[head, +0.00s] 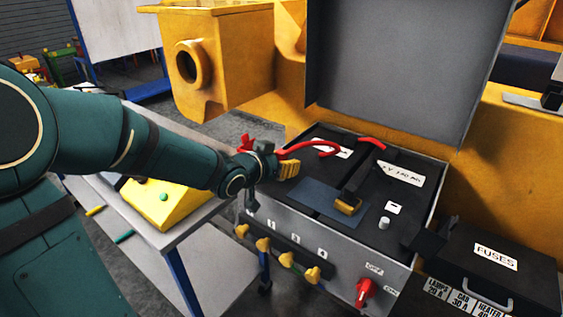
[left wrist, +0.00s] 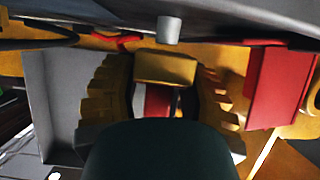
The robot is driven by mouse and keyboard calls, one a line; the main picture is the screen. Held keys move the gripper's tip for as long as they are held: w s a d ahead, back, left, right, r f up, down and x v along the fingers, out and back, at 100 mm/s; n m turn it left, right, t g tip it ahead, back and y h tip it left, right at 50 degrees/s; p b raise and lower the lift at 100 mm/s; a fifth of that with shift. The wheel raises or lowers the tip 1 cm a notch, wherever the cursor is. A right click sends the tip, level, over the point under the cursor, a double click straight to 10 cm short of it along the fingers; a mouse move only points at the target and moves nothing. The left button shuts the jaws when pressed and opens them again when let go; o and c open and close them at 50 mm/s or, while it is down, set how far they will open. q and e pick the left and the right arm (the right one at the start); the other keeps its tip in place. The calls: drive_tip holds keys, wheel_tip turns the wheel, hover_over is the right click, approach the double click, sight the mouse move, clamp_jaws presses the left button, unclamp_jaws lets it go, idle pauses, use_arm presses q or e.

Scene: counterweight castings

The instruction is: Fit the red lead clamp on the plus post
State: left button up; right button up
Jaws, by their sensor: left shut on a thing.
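My left gripper (head: 287,169) is at the left rim of the open grey battery box (head: 318,238). Its yellow fingers are shut on the red lead clamp, which the fingers mostly hide in the head view. In the left wrist view the clamp (left wrist: 165,68) shows between the fingers as a yellowish block with red and white below it. The red lead (head: 318,146) curves from the gripper into the box. A bare light grey post (head: 384,222) stands up inside the box, apart from the clamp. I cannot read its sign. My right gripper is out of view.
A dark clamp with a brassy end (head: 347,206) sits inside the box, left of the bare post. The raised lid (head: 395,65) stands behind. A fuse box (head: 495,257) is at the right. A table with a yellow case (head: 165,203) is at the left.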

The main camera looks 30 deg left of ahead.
use_arm(q)
drive_tip(key=shift+f+b, duration=1.15)
drive_tip(key=shift+f, duration=0.05)
idle(0.5)
drive_tip(key=o, duration=1.3)
drive_tip(key=shift+d, duration=0.1)
drive_tip(key=shift+s, duration=0.1)
drive_tip(key=v, duration=1.1)
drive_tip(key=shift+s+r, duration=0.2)
drive_tip(key=shift+s, duration=0.15)
